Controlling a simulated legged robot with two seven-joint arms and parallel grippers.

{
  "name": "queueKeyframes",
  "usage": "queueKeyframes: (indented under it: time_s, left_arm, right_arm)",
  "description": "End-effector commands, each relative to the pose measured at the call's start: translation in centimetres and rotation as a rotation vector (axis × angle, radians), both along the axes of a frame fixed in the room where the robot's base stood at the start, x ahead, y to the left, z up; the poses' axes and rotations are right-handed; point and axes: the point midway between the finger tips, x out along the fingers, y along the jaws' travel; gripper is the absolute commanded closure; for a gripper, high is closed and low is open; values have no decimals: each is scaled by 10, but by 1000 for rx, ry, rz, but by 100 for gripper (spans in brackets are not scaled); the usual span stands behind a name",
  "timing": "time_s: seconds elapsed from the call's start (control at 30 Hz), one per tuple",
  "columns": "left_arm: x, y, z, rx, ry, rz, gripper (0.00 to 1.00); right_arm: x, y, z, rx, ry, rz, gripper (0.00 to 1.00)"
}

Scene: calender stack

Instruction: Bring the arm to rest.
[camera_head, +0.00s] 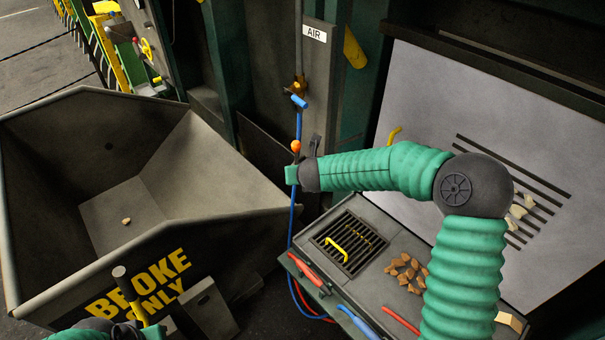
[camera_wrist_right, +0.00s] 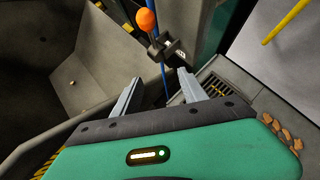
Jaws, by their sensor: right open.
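My right arm comes in from the lower right in the head view, bends at a dark elbow and reaches left. Its gripper (camera_head: 293,175) is in front of the blue air hose (camera_head: 299,122). In the right wrist view the right gripper (camera_wrist_right: 158,92) is open, its two grey fingers apart with nothing gripped between them. An orange ball (camera_wrist_right: 145,20) and a dark bracket lie beyond the fingertips; the ball also shows in the head view (camera_head: 296,146). My left gripper (camera_head: 105,326) is only partly in view at the bottom left, beside a yellow-handled tool (camera_head: 137,308); its jaws are hidden.
A large grey bin (camera_head: 245,214) marked BROKE ONLY fills the left. A grey bench (camera_head: 378,283) at lower right holds a grate (camera_head: 348,240), brown chunks (camera_head: 406,270) and red and blue handled tools. A slotted pale panel (camera_head: 430,100) stands behind. An AIR post (camera_head: 315,80) is central.

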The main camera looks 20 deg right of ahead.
Motion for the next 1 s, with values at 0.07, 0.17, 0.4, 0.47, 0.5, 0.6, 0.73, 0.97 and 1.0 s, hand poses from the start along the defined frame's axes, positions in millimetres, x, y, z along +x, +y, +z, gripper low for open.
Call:
queueKeyframes:
  time_s: [0.07, 0.17, 0.4, 0.47, 0.5, 0.6, 0.73, 0.97, 1.0]
  left_arm:
    - [0, 0, 0, 0, 0, 0, 100]
    - [0, 0, 0, 0, 0, 0, 100]
    - [0, 0, -16, 0, 0, 0, 100]
    - [0, 0, -23, 0, 0, 0, 100]
    - [0, 0, -27, 0, 0, 0, 100]
    - [0, 0, -34, 0, 1, 0, 100]
    - [0, 0, -39, 0, 0, 0, 100]
    - [0, 0, -39, 0, 0, 0, 100]
    - [0, 0, -39, 0, 0, 0, 100]
  right_arm:
    - [0, 0, 0, 0, 0, 0, 50]
    - [0, 0, 0, -2, 0, 2, 50]
    - [-41, 65, -17, -621, 54, 799, 50]
    - [-82, 87, -33, -928, 102, 1226, 50]
    - [-116, 95, -45, -1116, 137, 1519, 50]
    - [-198, 91, -69, -1434, 198, 2130, 50]
    - [-275, 70, -87, -1601, 205, 2668, 50]
    - [-310, 55, -92, 1420, -153, -2542, 50]
    - [-310, 55, -92, 1420, -153, -2542, 50]
